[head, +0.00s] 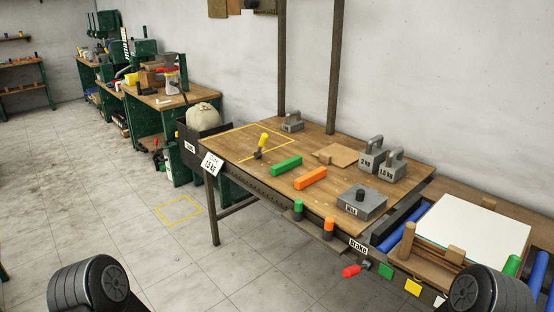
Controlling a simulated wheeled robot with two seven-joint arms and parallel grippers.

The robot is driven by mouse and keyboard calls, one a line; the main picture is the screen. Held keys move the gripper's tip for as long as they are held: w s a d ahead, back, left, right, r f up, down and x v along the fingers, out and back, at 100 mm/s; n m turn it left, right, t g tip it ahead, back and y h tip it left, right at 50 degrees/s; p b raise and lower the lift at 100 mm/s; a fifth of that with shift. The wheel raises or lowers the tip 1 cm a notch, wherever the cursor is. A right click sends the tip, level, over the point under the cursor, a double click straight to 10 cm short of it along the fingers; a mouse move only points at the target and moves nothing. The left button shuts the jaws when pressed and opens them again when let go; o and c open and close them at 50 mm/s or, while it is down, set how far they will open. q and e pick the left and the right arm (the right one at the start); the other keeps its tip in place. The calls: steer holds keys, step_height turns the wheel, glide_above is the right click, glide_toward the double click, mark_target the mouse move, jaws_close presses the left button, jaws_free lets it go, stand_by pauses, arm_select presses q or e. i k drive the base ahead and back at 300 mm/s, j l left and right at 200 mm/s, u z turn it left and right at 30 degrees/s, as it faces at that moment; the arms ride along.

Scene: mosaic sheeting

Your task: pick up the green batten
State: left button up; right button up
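The green batten (286,165) is a short bright green bar. It lies flat on the wooden bench top (252,172), near the middle, behind and to the left of an orange batten (310,178). A clear gap separates the two bars. Nothing covers the green batten. Dark rounded parts of my own arms show at the lower left and lower right corners, well apart from the batten. Neither gripper's fingers show in the head view, so I cannot see what they hold.
A yellow-handled tool (261,146) stands left of the green batten. A thin wooden board (337,155) and grey weights (371,158) lie to the right, with a grey block (362,203) nearer. Green and orange knobs (298,209) line the front edge. Posts rise behind.

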mark_target(278, 169)
steer(key=i+j+z, duration=0.1)
steer(key=z, duration=0.9)
steer(key=i+j+z, duration=0.15)
steer(key=j+z, duration=0.6)
steer(key=j, duration=0.15)
steer(key=j+z, duration=0.4)
steer(key=j, duration=0.15)
steer(key=j+z, duration=0.4)
steer(key=k+j, duration=0.1)
steer(key=j, duration=0.35)
steer(key=k+j, duration=0.1)
steer(key=j, duration=0.3)
steer(key=k+j+z, duration=0.1)
steer(key=j, duration=0.35)
steer(key=k+j, duration=0.1)
steer(key=j, duration=0.3)
steer(key=k+j, duration=0.1)
steer(key=j, duration=0.35)
steer(key=k+j+z, duration=0.1)
steer(key=j, duration=0.3)
